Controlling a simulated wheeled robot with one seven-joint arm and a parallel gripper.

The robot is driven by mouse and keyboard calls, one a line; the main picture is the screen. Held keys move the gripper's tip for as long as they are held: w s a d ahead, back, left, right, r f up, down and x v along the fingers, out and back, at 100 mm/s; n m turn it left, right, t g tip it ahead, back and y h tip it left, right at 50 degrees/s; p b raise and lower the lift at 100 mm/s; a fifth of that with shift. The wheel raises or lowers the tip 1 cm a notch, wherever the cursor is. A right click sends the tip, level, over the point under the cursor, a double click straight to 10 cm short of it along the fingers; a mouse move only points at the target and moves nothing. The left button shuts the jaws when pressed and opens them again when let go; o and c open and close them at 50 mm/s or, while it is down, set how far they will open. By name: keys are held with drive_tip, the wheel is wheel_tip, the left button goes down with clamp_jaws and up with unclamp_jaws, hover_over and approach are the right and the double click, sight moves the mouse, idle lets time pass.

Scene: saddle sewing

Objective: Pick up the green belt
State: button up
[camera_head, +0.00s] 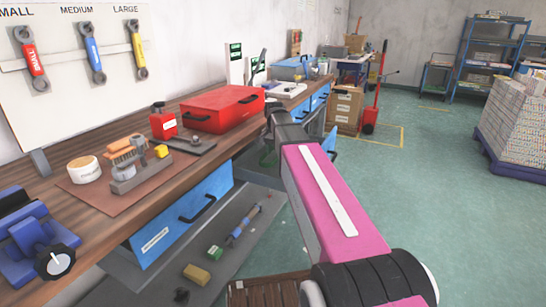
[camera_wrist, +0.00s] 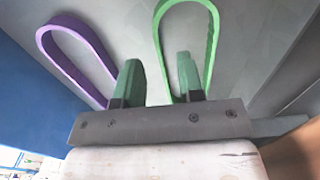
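The green belt (camera_wrist: 212,42) is a narrow loop at the top right of the wrist view, against a grey surface. My gripper (camera_wrist: 157,65) has two dark green fingers standing apart. The right finger appears inside the outline of the green loop, and the loop's left strand runs between the two fingers. I cannot tell whether either finger touches it. A purple belt (camera_wrist: 88,43) loops to the left of the left finger. In the head view my arm hides most of the gripper, and I cannot make out the belts.
A wooden workbench (camera_head: 84,229) with blue drawers (camera_head: 187,215) stands on the left. A grey lower shelf (camera_head: 222,262) holds small items.

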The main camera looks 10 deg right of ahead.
wheel_tip(320, 180, down, 4)
drive_tip(key=shift+d+f, duration=0.1)
drive_tip(key=shift+f, duration=0.05)
clamp_jaws()
drive_tip(key=shift+r, duration=0.2)
